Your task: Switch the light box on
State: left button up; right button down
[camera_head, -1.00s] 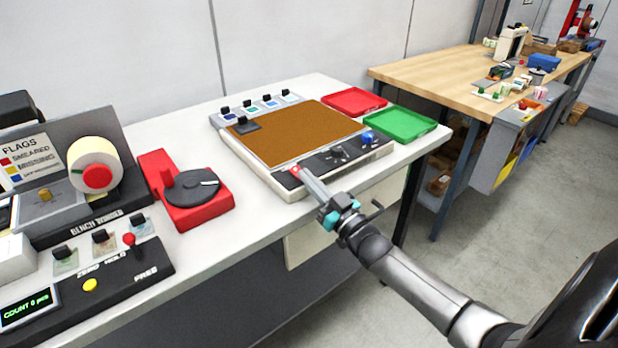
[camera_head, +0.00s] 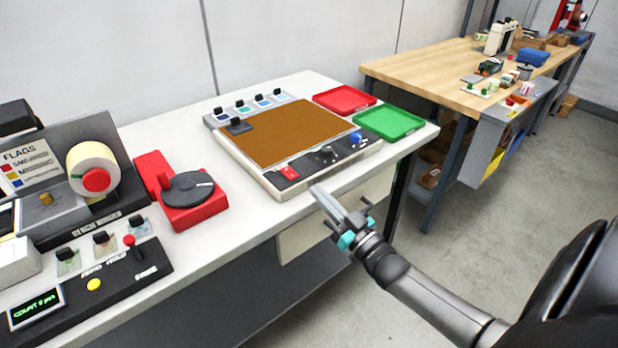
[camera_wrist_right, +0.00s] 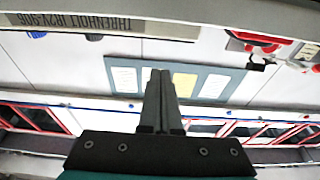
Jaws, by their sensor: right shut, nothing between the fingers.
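The light box (camera_head: 262,172) lies flat on the white bench, with a brown top panel (camera_head: 298,130) that shows no glow. Its dark front strip carries a red rocker switch (camera_head: 289,172), a black knob (camera_head: 327,153) and a blue knob (camera_head: 356,139). I cannot tell which way the red switch is tipped. My right gripper (camera_head: 318,191) is shut and empty, just off the front edge of the light box, to the right of and below the red switch, apart from it. Its shut fingers also show in the right wrist view (camera_wrist_right: 161,100). My left gripper is not in view.
A red tray (camera_head: 344,99) and a green tray (camera_head: 389,122) sit right of the light box. A red base with a dark disc (camera_head: 188,190) and a bench winder with a label roll (camera_head: 92,168) stand left. A wooden table (camera_head: 430,75) is behind right.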

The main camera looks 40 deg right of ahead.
jog(key=shift+f+v, duration=0.25)
jog(key=shift+v, duration=0.85)
jog(key=s+a+f+g+h, duration=0.1)
jog(key=s+f+g, duration=0.25)
jog(key=f, duration=0.65)
jog(key=s+a+f+g, duration=0.25)
jog(key=s+f, duration=0.25)
jog(key=f, duration=0.5)
jog(key=s+a+f+g+h, duration=0.1)
jog(key=s+f+g, duration=0.35)
jog(key=f, duration=0.55)
jog(key=s+a+f+g, duration=0.3)
jog(key=s+f, duration=0.1)
jog(key=s, duration=0.4)
jog(key=s+a+f+n+g, duration=0.1)
jog(key=s+a+f+g, duration=0.2)
jog(key=s, duration=0.6)
jog(key=s+a+f+g, duration=0.3)
jog(key=s+f, duration=0.3)
jog(key=s, duration=0.2)
jog(key=shift+s+a+f+n+y, duration=0.25)
jog(key=shift+a+f+n+y, duration=0.05)
jog(key=shift+f+n, duration=0.1)
